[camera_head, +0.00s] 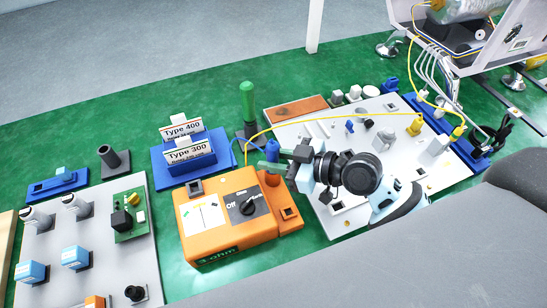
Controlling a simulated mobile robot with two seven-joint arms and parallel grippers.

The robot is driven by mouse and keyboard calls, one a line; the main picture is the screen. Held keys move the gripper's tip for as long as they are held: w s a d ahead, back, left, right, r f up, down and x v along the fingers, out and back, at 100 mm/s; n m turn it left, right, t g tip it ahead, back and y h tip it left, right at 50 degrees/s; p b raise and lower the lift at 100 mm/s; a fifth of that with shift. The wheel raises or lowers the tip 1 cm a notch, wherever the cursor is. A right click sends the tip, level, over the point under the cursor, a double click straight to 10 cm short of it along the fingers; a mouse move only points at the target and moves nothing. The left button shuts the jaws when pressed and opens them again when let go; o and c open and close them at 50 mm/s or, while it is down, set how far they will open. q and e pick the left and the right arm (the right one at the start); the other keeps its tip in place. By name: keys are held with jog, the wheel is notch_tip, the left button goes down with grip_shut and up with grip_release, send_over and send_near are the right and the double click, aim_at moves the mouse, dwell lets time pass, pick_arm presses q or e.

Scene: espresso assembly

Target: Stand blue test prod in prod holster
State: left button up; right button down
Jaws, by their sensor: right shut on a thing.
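My right gripper (280,160) comes in from the right, over the right side of the orange meter. The prod looks roughly upright. I cannot make out for sure which part is the prod holster. My left gripper is not in view.
The orange meter (203,242) has a black knob. A yellow cable (330,118) arches past the gripper to the white board (350,225). A green-handled tool (247,100) stands behind. Blue Type 300/400 racks (163,170) and a grey board (75,255) lie left.

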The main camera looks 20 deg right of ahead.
jog(key=shift+s+f, duration=0.1)
jog(key=shift+f, duration=0.15)
jog(key=c, duration=1.1)
grip_release()
jog(key=shift+v, duration=3)
jog(key=shift+r, duration=0.15)
